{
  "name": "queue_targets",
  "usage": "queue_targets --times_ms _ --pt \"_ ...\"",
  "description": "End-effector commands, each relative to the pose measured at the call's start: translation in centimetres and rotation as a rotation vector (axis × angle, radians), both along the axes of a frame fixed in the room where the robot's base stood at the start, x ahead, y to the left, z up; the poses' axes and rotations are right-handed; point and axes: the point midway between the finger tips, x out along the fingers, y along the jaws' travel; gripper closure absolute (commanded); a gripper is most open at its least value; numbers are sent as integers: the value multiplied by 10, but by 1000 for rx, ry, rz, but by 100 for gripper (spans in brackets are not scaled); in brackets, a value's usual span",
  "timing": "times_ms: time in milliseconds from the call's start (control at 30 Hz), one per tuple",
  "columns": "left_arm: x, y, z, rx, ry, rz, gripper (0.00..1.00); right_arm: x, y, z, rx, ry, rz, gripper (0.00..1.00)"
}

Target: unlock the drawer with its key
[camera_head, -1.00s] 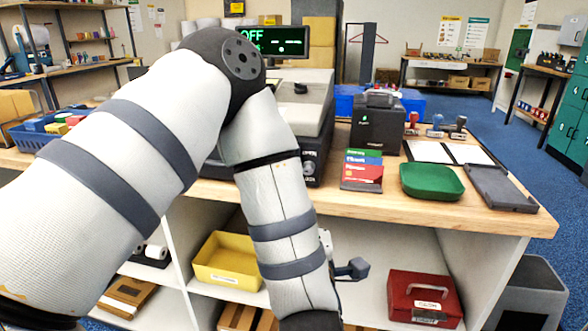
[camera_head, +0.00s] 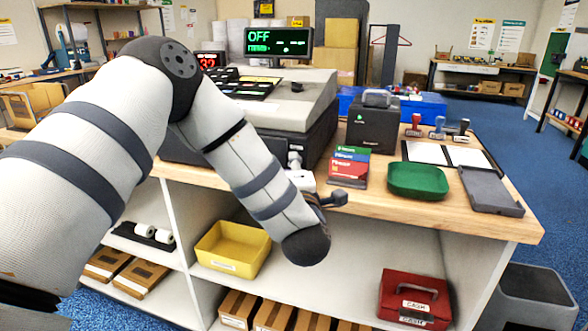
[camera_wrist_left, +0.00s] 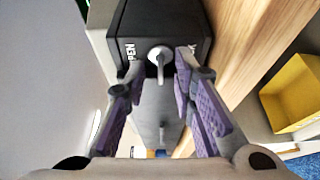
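The cash register (camera_head: 290,112) stands on the counter with a dark drawer unit (camera_head: 322,140) beneath it; my arm covers part of its front. In the left wrist view, the black drawer front (camera_wrist_left: 185,22) carries white lettering, partly cut off. A small silver key-like piece (camera_wrist_left: 160,55) with a round head is at this front, apparently at the lock. My left gripper (camera_wrist_left: 161,76) is open, its purple-padded fingers on either side of the silver piece. I cannot tell if they touch it. In the head view the fingers are mostly hidden by my arm. My right gripper is not in view.
A black box (camera_head: 373,125), colored cards (camera_head: 349,165), a green tray (camera_head: 418,181) and a gray lid-like tray (camera_head: 490,190) occupy the counter's right side. Below are a yellow bin (camera_head: 232,250) and a red cash box (camera_head: 414,300). A strip of counter front is bare.

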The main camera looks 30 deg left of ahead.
Motion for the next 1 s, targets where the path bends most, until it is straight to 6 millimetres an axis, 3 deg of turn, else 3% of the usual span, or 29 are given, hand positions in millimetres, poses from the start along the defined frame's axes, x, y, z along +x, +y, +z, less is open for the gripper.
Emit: queue_targets --times_ms 33,133,167,567,1000 --pt "0 0 0 0 0 0 76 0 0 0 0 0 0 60" --pt "0 0 0 0 0 0 98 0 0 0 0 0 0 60" --pt "0 0 0 0 0 0 100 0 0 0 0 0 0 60" --pt "0 -1 0 -30 -7 0 100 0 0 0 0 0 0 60" --pt "-1 0 3 -338 -80 1 100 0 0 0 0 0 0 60"
